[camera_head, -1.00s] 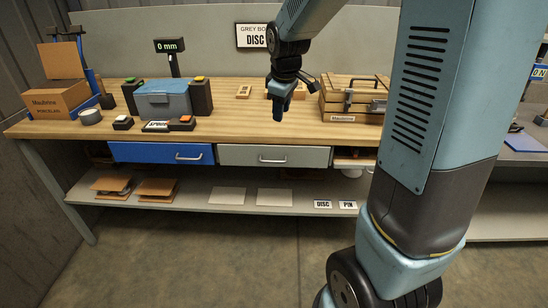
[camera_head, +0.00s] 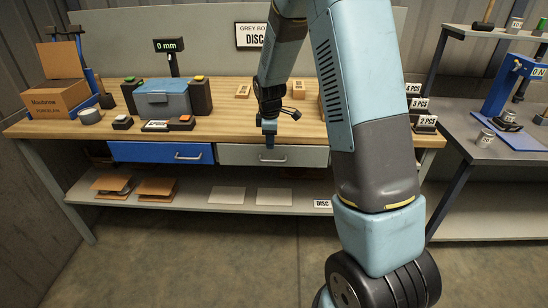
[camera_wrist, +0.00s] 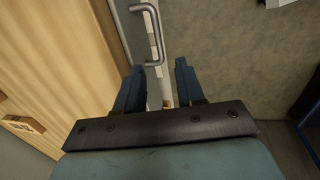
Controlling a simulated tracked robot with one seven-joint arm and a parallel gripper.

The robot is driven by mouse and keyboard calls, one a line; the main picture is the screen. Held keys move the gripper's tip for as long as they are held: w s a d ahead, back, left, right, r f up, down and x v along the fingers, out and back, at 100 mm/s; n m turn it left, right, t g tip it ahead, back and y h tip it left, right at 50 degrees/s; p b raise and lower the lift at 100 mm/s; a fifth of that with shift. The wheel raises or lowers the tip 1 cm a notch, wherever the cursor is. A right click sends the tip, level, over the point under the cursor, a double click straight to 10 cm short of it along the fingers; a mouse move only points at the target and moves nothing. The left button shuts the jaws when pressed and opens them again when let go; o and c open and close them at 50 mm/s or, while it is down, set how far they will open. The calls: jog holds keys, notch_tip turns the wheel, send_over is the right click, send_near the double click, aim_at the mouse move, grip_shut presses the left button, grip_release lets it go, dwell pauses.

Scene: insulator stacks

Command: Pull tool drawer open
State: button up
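Two drawers sit under the wooden bench top: a blue drawer (camera_head: 160,152) on the left and a grey drawer (camera_head: 240,154) to its right. Both look shut, and each has a metal bar handle. In the head view my gripper (camera_head: 269,143) points down in front of the grey drawer, close to its handle (camera_head: 266,159). In the wrist view my gripper (camera_wrist: 160,80) is open, with a gap between its two blue fingers. A drawer handle (camera_wrist: 152,32) shows just beyond the fingertips, not gripped. Which drawer is the tool drawer cannot be told.
The bench top (camera_head: 215,124) carries a grey-blue box (camera_head: 163,100), a cardboard box (camera_head: 58,97) and small blocks. A lower shelf (camera_head: 165,197) holds boards and cards. A second table (camera_head: 485,150) with a blue press stands at the right. The floor in front is clear.

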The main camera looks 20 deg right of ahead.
aim_at(271, 161)
jog(key=f, duration=0.3)
jog(key=w+f, duration=0.1)
jog(key=f, duration=0.5)
jog(key=shift+w+d+f, duration=0.3)
jog(key=shift+w+f, duration=0.05)
jog(key=shift+c, duration=0.2)
grip_shut()
